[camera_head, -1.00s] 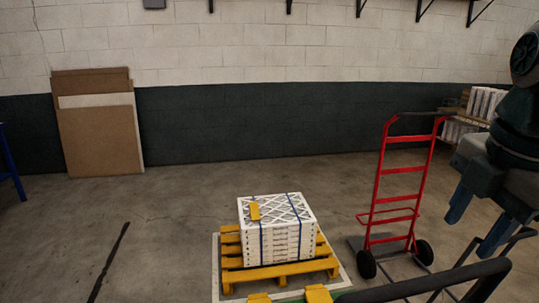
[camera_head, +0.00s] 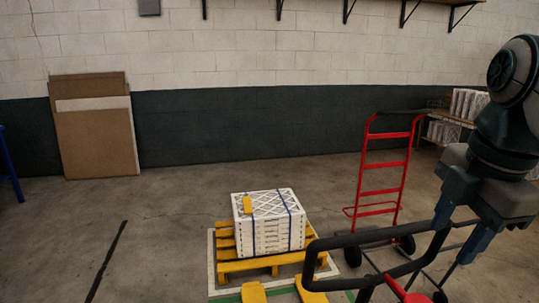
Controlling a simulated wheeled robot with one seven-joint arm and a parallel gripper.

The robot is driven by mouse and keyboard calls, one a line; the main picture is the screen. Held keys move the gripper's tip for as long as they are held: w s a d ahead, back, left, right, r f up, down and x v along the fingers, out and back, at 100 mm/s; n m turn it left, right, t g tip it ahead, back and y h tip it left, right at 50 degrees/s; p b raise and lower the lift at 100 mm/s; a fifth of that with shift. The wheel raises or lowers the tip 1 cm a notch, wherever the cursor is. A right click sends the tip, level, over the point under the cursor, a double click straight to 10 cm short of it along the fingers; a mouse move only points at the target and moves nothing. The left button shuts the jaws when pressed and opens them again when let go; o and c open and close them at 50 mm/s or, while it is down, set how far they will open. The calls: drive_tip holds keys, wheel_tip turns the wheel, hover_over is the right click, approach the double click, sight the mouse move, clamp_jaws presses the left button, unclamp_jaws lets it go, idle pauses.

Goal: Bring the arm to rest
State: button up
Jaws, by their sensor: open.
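My gripper (camera_head: 448,245) hangs at the right of the head view, below my dark green arm. Its two blue fingers point down and stand apart, and I see nothing between them. It is in front of the floor to the right of the red hand truck (camera_head: 383,165). A black handle bar (camera_head: 345,240) shows close to the fingers in the picture; I cannot tell whether they touch.
A strapped stack of white boxed filters (camera_head: 268,235) sits on a yellow pallet (camera_head: 275,264), with a small yellow piece on top. Two yellow prongs (camera_head: 253,293) show at the bottom edge. Brown panels (camera_head: 95,135) lean on the wall. The floor at left is mostly clear.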

drive_tip(key=w+a+f+m, duration=0.1)
drive_tip(key=a+f+m, duration=0.3)
drive_tip(key=f+m, duration=0.2)
drive_tip(key=w+a+f+m, duration=0.1)
drive_tip(key=a+f+m, duration=0.4)
drive_tip(key=f, duration=0.6)
drive_tip(key=w+a+f+m, duration=0.1)
drive_tip(key=a+f+m, duration=0.3)
drive_tip(key=f+m, duration=0.3)
drive_tip(key=shift+a+f+t, duration=0.2)
drive_tip(key=shift+f+t, duration=0.1)
drive_tip(key=shift+f, duration=0.35)
